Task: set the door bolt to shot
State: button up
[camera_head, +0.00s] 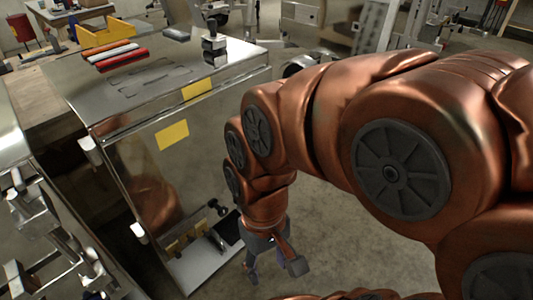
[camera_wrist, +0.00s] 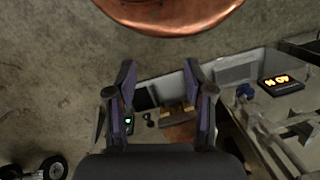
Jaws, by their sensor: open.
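The trailer top (camera_head: 150,85) bears red and white rods (camera_head: 122,58) and a dark stacked fitting (camera_head: 214,45). Metal brackets (camera_head: 50,225) stand at the left. An amber display (camera_wrist: 282,83) and a wheel (camera_wrist: 53,168) show in the wrist view. Floor (camera_head: 350,240) right of my gripper is clear.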

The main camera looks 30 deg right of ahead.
jog(key=w+a+f+m+t+y+b, duration=0.1)
jog(key=w+a+f+m+y+b, duration=0.7)
jog(key=w, duration=0.5)
jog(key=w+d+f+m+t+y+b, duration=0.2)
jog(key=w+m+t+b, duration=0.15)
jog(key=w, duration=0.35)
jog(key=w+d+f+m+t+y+b, duration=0.1)
jog(key=w+d+m+t+y+b, duration=0.2)
jog(key=w, duration=0.4)
jog(key=w+d+f+m+t+h+b, duration=0.1)
jog(key=w+d+f+m+t+b, duration=0.3)
jog(key=d, duration=0.4)
jog(key=w+d+f+m+t+h+b, duration=0.2)
jog(key=w+d+m+t+b, duration=0.1)
jog(key=w+d+m, duration=0.3)
jog(key=w+d+f+m+t+h+b, duration=0.1)
jog(key=d+f+m+t+h+b, duration=0.25)
jog(key=d, duration=0.65)
jog(key=w+d+f+m+t+h, duration=0.25)
jog(key=d+f+m, duration=0.3)
jog(key=d, duration=0.55)
jog(key=b+x, duration=0.1)
jog(key=x, duration=0.5)
jog(key=shift+w+a+f+g+h, duration=0.2)
jog(key=shift+w+a+g+h, duration=0.1)
jog(key=shift+g, duration=0.15)
jog(key=shift+n, duration=0.25)
jog(key=shift+c, duration=0.2)
grip_shut()
